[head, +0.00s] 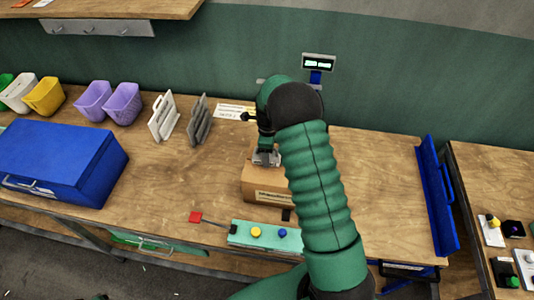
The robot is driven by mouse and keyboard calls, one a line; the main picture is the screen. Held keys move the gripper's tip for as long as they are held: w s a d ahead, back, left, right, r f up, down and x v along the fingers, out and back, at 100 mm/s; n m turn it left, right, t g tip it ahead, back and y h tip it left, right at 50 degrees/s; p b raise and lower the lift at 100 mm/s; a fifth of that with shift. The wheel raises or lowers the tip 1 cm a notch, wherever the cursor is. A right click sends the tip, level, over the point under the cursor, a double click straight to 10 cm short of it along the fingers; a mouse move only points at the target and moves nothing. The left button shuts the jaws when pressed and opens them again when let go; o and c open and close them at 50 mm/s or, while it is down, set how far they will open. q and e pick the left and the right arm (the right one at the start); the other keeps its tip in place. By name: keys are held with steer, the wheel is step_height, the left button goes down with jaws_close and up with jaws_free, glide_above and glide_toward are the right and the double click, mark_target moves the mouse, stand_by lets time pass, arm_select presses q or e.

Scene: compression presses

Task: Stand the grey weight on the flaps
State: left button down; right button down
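A brown cardboard box (262,198) with a pale label stands on the wooden bench near the middle. My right arm reaches in from the bottom and covers the right part of the box. My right gripper (265,160) points down at the box top. A small grey shape shows at its lower end, over or on the flaps. I cannot tell whether this is the grey weight, the fingers, or both. The flaps are mostly hidden by the arm. My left gripper is not in view.
A teal panel (280,237) with yellow and blue buttons lies at the bench's front edge, with a red-ended lever (196,217) at its left. A blue case (62,160), bins and upright holders stand left. A blue rail (436,195) bounds the right; a display (318,62) stands behind.

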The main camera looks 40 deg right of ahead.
steer(key=shift+a+r, duration=0.1)
steer(key=shift+r, duration=0.05)
steer(key=shift+a, duration=0.2)
steer(key=shift+d+f, duration=0.25)
steer(key=shift+f, duration=0.2)
steer(key=c, duration=0.9)
jaws_free()
steer(key=shift+c, duration=0.2)
steer(key=o, duration=0.5)
steer(key=shift+a, duration=0.2)
steer(key=shift+c, duration=0.2)
steer(key=shift+o, duration=0.2)
steer(key=shift+s+a, duration=0.1)
